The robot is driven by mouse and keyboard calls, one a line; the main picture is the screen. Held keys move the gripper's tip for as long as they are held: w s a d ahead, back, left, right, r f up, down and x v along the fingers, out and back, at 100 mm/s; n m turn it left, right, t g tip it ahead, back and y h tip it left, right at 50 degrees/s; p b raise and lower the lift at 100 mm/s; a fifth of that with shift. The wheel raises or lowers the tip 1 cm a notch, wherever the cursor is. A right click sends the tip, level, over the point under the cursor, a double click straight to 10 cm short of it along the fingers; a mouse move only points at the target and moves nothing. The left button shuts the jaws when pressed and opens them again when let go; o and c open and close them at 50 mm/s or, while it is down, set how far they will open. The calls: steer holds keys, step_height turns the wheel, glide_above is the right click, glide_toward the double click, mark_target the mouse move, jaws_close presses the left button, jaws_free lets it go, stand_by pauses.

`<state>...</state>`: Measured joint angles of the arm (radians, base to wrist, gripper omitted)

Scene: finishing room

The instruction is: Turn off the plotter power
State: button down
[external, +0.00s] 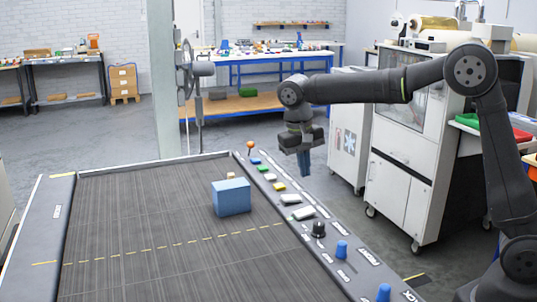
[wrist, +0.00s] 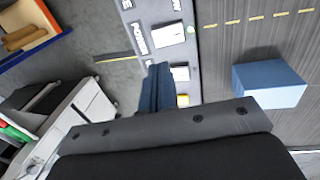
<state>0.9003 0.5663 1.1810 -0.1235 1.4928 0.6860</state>
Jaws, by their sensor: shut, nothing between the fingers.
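The plotter's control strip runs along the right side of its dark bed (external: 130,215). Two white rocker switches sit on it, one nearer the front (external: 303,213) and one farther back (external: 291,198). In the wrist view, a label that appears to read POWER (wrist: 140,38) lies beside the nearer white switch (wrist: 168,35); the other white switch (wrist: 180,73) is closer to my fingers. I cannot tell which way either switch is tipped. My gripper (external: 304,172) is shut and empty, pointing down above the strip's outer side. Its blue fingers also show in the wrist view (wrist: 157,88).
A blue box (external: 231,197) rests on the bed. Along the strip are a yellow button (external: 279,186), a green button (external: 263,168), a blue button (external: 255,161), a black knob (external: 318,229), blue knobs (external: 342,250) and an orange-tipped lever (external: 250,146). A white cabinet (external: 395,190) stands right.

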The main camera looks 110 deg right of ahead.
mark_target(309, 210)
steer(key=f, duration=0.3)
steer(key=s+f, duration=0.1)
steer(key=f, duration=0.6)
steer(key=shift+s+f, duration=0.35)
steer(key=shift+s, duration=0.05)
steer(key=shift+s+f+t, duration=0.1)
steer(key=shift+f+t, duration=0.15)
steer(key=shift+t, duration=0.05)
steer(key=shift+w+r, duration=0.15)
steer(key=shift+w, duration=0.65)
